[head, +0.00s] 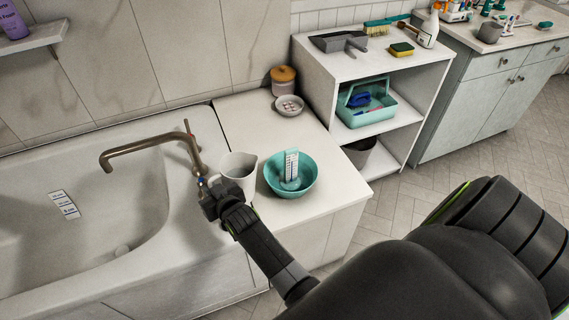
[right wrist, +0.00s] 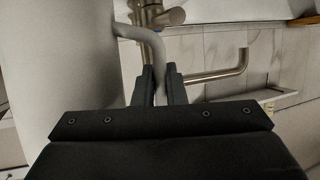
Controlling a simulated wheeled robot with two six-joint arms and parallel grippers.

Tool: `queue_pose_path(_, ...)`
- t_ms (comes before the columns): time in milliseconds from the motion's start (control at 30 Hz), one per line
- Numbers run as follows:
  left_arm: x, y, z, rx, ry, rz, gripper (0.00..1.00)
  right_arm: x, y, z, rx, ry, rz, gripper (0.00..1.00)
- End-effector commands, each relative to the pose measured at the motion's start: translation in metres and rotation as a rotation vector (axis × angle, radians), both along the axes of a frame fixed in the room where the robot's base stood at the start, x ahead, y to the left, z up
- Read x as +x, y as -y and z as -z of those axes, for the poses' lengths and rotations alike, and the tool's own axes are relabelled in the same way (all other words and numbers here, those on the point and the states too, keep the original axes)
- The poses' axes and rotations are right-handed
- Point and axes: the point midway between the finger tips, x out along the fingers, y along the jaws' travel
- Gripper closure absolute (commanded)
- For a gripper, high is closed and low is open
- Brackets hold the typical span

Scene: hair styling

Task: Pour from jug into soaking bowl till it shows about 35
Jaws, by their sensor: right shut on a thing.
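A white jug (head: 238,172) stands upright, or is held upright, at the left edge of the white counter, beside the bathtub. My right gripper (head: 212,190) is shut on its handle. In the right wrist view the fingers (right wrist: 159,85) close around the pale handle (right wrist: 157,50), with the jug's wall (right wrist: 70,60) filling the left. A teal soaking bowl (head: 291,190) sits on the counter just right of the jug, apart from it. A white marked gauge (head: 291,163) stands up inside the bowl. Its reading is too small to tell. My left gripper is not in view.
A bronze faucet (head: 150,148) rises close behind my right gripper over the bathtub (head: 100,235). A small dish (head: 289,105) and an orange-lidded jar (head: 284,80) stand at the counter's back. A white shelf unit (head: 375,65) is to the right. The counter's front right is clear.

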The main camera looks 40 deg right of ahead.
Motion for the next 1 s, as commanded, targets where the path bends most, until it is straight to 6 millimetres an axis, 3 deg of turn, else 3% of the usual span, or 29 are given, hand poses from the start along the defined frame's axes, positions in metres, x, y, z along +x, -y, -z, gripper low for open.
queue_pose_path(567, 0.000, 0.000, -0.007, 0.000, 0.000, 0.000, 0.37, 0.003, -0.004, -0.005, -0.077, -0.035, 0.000, 1.00)
queue_pose_path(1000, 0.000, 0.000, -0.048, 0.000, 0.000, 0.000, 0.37, 0.003, -0.004, -0.045, -0.077, -0.035, 0.000, 1.00)
